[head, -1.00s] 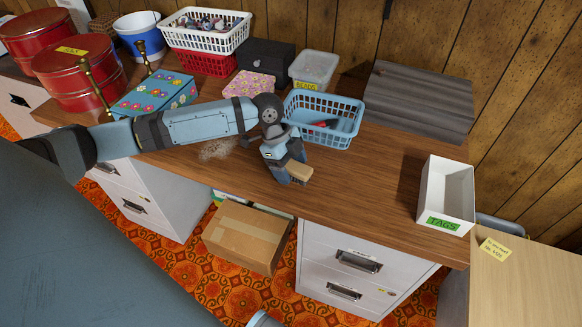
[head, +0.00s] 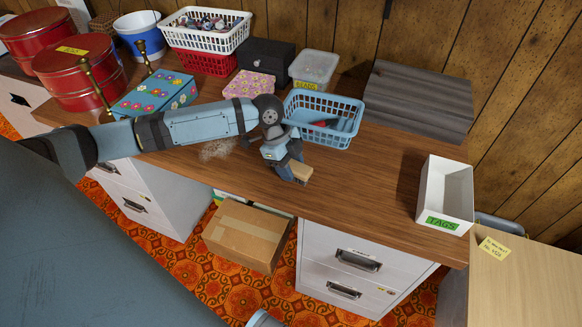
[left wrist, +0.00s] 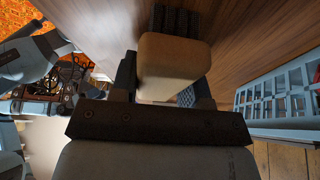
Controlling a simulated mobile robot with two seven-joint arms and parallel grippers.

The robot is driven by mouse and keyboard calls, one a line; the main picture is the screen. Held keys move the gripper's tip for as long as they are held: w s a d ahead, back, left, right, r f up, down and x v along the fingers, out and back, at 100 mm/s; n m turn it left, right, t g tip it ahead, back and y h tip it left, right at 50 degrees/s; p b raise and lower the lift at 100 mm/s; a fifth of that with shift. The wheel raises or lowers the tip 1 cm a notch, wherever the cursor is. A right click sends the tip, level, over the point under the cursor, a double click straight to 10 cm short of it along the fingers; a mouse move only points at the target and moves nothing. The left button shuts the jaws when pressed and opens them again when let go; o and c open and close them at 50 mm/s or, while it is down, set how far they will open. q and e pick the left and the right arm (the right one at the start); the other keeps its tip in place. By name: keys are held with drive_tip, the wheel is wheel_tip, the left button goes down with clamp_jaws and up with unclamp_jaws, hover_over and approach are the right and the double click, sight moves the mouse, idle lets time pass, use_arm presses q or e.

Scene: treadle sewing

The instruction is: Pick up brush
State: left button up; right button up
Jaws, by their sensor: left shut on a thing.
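The brush (head: 302,172) shows as a small tan wooden block at my left gripper (head: 293,173), in front of the blue basket on the wooden table. My left gripper is shut on it. In the left wrist view the brush's tan block (left wrist: 172,66) sits between the dark finger pads, with a dark ridged part beyond it. I cannot tell whether the brush touches the table. My right gripper is not clearly in view.
A blue basket (head: 346,105) stands just behind the gripper. A pale patch of lint (head: 216,150) lies left of it, under my arm. A white TAGS box (head: 433,187) stands at the right. The tabletop (head: 365,195) between the gripper and that box is clear.

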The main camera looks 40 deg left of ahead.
sight(291, 164)
use_arm(q)
drive_tip(key=shift+r+b, duration=0.35)
drive_tip(key=shift+b, duration=0.15)
wheel_tip(291, 164, up, 20)
drive_tip(key=p, duration=0.4)
drive_tip(key=shift+f, duration=0.1)
